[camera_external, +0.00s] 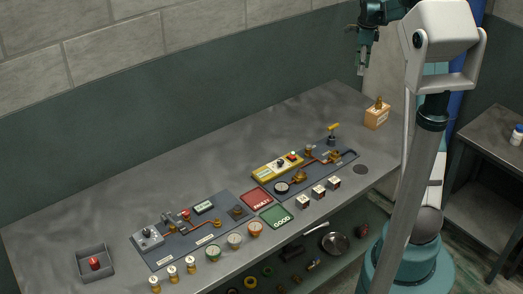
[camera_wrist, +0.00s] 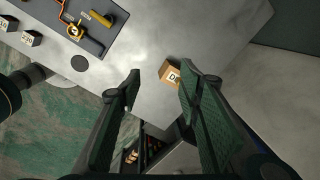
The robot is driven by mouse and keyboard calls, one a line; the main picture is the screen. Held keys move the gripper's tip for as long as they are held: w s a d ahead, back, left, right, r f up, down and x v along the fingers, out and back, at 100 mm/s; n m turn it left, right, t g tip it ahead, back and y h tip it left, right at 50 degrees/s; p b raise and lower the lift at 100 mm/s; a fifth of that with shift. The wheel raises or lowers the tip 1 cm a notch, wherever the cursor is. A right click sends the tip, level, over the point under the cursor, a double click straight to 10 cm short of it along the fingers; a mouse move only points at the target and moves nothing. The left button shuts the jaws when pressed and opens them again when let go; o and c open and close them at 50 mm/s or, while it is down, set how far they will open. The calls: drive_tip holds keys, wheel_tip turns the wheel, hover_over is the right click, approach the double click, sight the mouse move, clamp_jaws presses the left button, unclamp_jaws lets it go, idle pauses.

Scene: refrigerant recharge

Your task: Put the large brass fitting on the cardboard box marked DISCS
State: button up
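The cardboard box (camera_external: 376,118) stands near the right end of the grey bench. A brass-coloured fitting (camera_external: 379,102) sits upright on top of it. The box also shows in the wrist view (camera_wrist: 167,73), with a label starting with "D"; the rest of the label and much of the box are hidden behind my right finger. The fitting cannot be made out clearly there. My gripper (camera_external: 361,68) is raised well above the bench, above and to the left of the box in the picture. In the wrist view my gripper (camera_wrist: 160,83) is open, with nothing between its fingers.
A dark mat (camera_external: 305,178) with a brass manifold and gauge lies left of the box. Small labelled cubes (camera_external: 318,190) stand in front of it. Red and green trays (camera_external: 276,216) lie mid-bench. A side table (camera_external: 498,125) stands at right. Bench around the box is clear.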

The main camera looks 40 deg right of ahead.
drive_tip(key=s+a+r+n+t, duration=0.1)
drive_tip(key=s+a+r+n, duration=0.3)
drive_tip(key=a, duration=0.7)
drive_tip(key=s+a+r+n+t, duration=0.15)
drive_tip(key=a+r+n, duration=0.3)
drive_tip(key=a, duration=0.65)
drive_tip(key=s+a+r+n, duration=0.3)
drive_tip(key=a+n, duration=0.2)
drive_tip(key=a, duration=0.7)
drive_tip(key=s+a+f+n+t, duration=0.2)
drive_tip(key=s+a+f+n, duration=0.1)
drive_tip(key=s+a+n, duration=0.4)
drive_tip(key=s+a+f+n+t, duration=0.1)
drive_tip(key=s+a+f+n, duration=0.2)
drive_tip(key=s+a+n, duration=0.5)
drive_tip(key=s+a, duration=0.6)
drive_tip(key=shift+a+f+t+y, duration=0.2)
drive_tip(key=shift+a+t+y, duration=0.1)
drive_tip(key=shift+t+y, duration=0.1)
drive_tip(key=shift+f, duration=0.1)
wheel_tip(320, 180, down, 9)
drive_tip(key=b, duration=0.9)
drive_tip(key=shift+f, duration=0.1)
